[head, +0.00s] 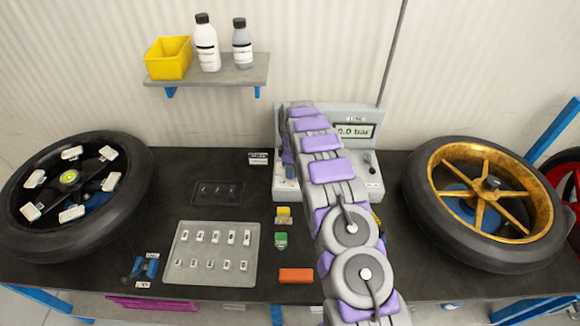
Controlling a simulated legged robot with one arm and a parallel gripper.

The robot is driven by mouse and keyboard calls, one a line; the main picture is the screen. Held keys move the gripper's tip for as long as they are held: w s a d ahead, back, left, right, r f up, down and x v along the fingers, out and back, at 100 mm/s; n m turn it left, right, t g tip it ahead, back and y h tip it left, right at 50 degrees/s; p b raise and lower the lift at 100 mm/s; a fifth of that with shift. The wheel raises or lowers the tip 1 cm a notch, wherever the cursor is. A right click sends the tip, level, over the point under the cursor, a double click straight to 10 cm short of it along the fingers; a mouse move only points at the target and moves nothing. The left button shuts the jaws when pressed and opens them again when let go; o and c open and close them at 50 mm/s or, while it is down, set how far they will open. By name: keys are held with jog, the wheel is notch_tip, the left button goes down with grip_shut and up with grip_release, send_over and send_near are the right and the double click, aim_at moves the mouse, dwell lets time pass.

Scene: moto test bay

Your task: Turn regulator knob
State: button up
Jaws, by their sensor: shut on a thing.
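The grey regulator box (361,117) stands at the back of the dark bench, with a display (356,131) that appears to read 0.0 bar. My arm reaches across the bench and covers much of the box's front. My gripper (288,160) is at the box's left part, mostly hidden by my own arm links. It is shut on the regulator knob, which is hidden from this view. A small dark fitting (372,169) shows on the box's right side.
A black-rimmed wheel (140,205) lies at left and a gold-rimmed wheel (435,172) at right. A grey tray (212,262) of small parts, an orange block (296,275) and a green piece (281,240) lie left of my arm. A shelf (222,72) holds bottles and a yellow bin.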

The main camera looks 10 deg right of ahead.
jog(key=m, duration=0.2)
jog(key=m+p, duration=0.1)
jog(key=m, duration=0.2)
jog(key=shift+d+m, duration=0.35)
jog(key=shift+m, duration=0.05)
jog(key=m+p, duration=0.1)
jog(key=m, duration=0.4)
jog(key=m+p, duration=0.1)
jog(key=m, duration=0.4)
jog(key=shift+s+f+m, duration=0.1)
jog(key=shift+f+m, duration=0.05)
jog(key=shift+m, duration=0.25)
jog(key=m+p, duration=0.1)
jog(key=m, duration=0.3)
jog(key=shift+a, duration=0.1)
jog(key=m+p, duration=0.1)
jog(key=m, duration=0.4)
jog(key=shift+s, duration=0.1)
jog(key=m+p, duration=0.1)
jog(key=m, duration=0.4)
jog(key=shift+a, duration=0.1)
jog(key=m, duration=0.6)
jog(key=shift+p, duration=0.3)
jog(key=shift+w+a+r+m, duration=0.1)
jog(key=shift+m, duration=0.7)
jog(key=shift+w+r+m, duration=0.1)
jog(key=shift+m, duration=0.7)
jog(key=shift+r, duration=0.1)
